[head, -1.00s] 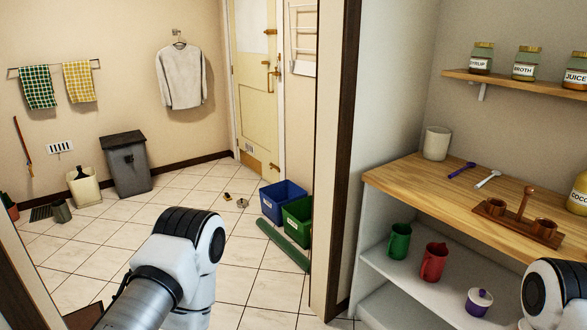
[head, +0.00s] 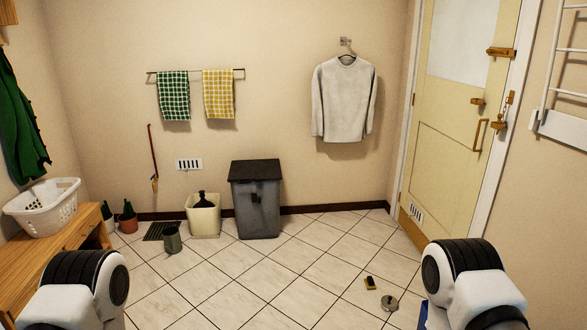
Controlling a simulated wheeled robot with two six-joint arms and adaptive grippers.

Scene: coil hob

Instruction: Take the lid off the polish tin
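In the head view a small round metallic tin (head: 390,303), which looks like the polish tin, sits on the tiled floor at the lower right. Whether its lid is on is too small to tell. A small dark and yellow brush-like item (head: 370,283) lies just behind it to the left. My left arm shows at the lower left and my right arm at the lower right, near the tin in the picture. Both grippers are out of the frame.
A grey bin (head: 256,205), a cream container (head: 204,218) and a dark pot (head: 173,240) stand by the back wall. A wooden bench (head: 60,255) with a white laundry basket (head: 45,207) is at left. A yellow door (head: 450,130) is at right. The middle floor is clear.

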